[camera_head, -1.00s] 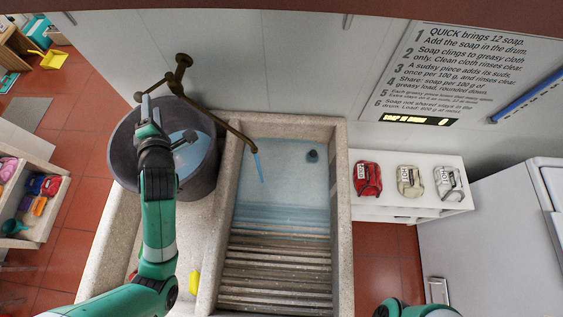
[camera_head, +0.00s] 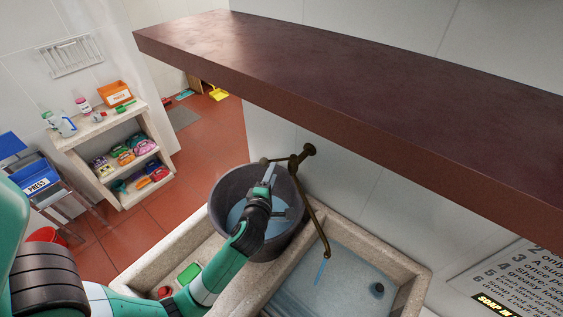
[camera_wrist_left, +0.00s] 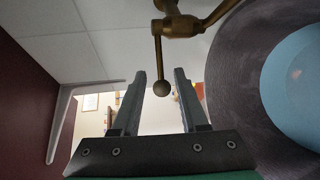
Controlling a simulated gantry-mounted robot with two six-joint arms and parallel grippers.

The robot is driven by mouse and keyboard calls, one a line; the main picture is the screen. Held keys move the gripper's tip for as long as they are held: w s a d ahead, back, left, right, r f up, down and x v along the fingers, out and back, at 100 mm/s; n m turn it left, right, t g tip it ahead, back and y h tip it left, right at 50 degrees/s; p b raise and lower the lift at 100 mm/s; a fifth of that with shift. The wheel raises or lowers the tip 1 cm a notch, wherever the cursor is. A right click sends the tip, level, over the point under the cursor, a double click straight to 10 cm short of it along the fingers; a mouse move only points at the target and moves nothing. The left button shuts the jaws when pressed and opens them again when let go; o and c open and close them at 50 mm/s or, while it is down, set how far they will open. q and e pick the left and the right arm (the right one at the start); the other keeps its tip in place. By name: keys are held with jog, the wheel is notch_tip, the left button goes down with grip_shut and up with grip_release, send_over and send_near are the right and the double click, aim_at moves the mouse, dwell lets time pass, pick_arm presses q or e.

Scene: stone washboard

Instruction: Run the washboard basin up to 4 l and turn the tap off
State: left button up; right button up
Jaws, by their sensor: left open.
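The stone washboard basin (camera_head: 408,267) holds bluish water (camera_head: 340,277), with a dark round fitting (camera_head: 377,289) at its far right. My left gripper (camera_head: 268,173) is open at the tap, above the dark tub. In the left wrist view, the tap's lever (camera_wrist_left: 158,60) hangs between the open fingers, its ball end apart from both. My right gripper is out of view.
The dark tub (camera_head: 222,200) of water stands left of the basin. A dark red shelf (camera_head: 360,90) crosses above. A green block (camera_head: 188,274) lies on the left stone ledge. A shelf unit (camera_head: 112,190) stands at far left.

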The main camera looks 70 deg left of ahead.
aim_at(278, 160)
pick_arm(q)
jog(key=x, duration=0.8)
grip_shut()
dwell(1.1)
